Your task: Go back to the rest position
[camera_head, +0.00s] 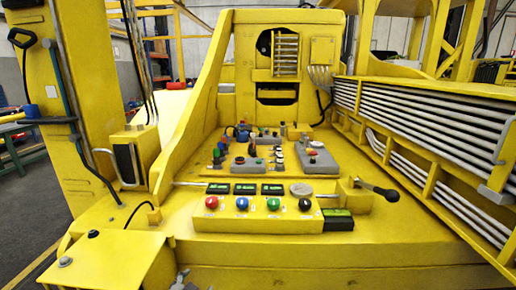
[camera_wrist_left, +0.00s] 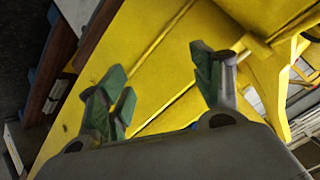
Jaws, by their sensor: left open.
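My left gripper (camera_wrist_left: 162,88) shows in the left wrist view with its green-grey fingers wide apart and nothing between them. Yellow metal panels (camera_wrist_left: 150,45) lie behind the fingers. I cannot tell whether the fingers touch them. In the head view a small grey part shows at the bottom edge, and I cannot tell what it is. My right gripper is in neither view. The yellow boom machine (camera_head: 215,258) fills the head view, with a control panel (camera_head: 258,222) of red, blue, green and black knobs at its front.
A black-knobbed lever (camera_head: 378,190) sticks out right of the panel. A yellow box (camera_head: 105,262) stands at the front left. Grey pipes (camera_head: 430,125) run along the right side. A yellow column (camera_head: 60,100) rises at the left. Grey floor (camera_head: 30,225) shows at the far left.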

